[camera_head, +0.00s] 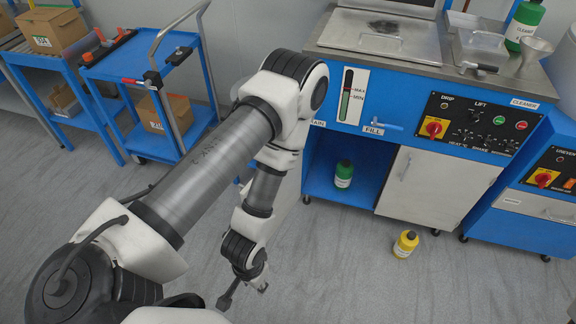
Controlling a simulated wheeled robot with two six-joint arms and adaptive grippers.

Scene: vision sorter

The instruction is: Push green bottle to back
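A green bottle (343,175) with a dark cap and a pale label stands upright inside the open blue compartment (322,155) under the workbench. It stands near the compartment's front, with bare blue floor around it. My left arm comes in from the left, and its gripper (244,295) hangs low over the grey floor, left of and nearer than the bottle. Its two dark fingers look spread apart, with nothing between them. The gripper is well clear of the bottle. My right gripper is out of view.
A larger green cleaner bottle (524,24) is on the counter. A blue cart (140,65) stands behind my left arm. The floor before the compartment is clear.

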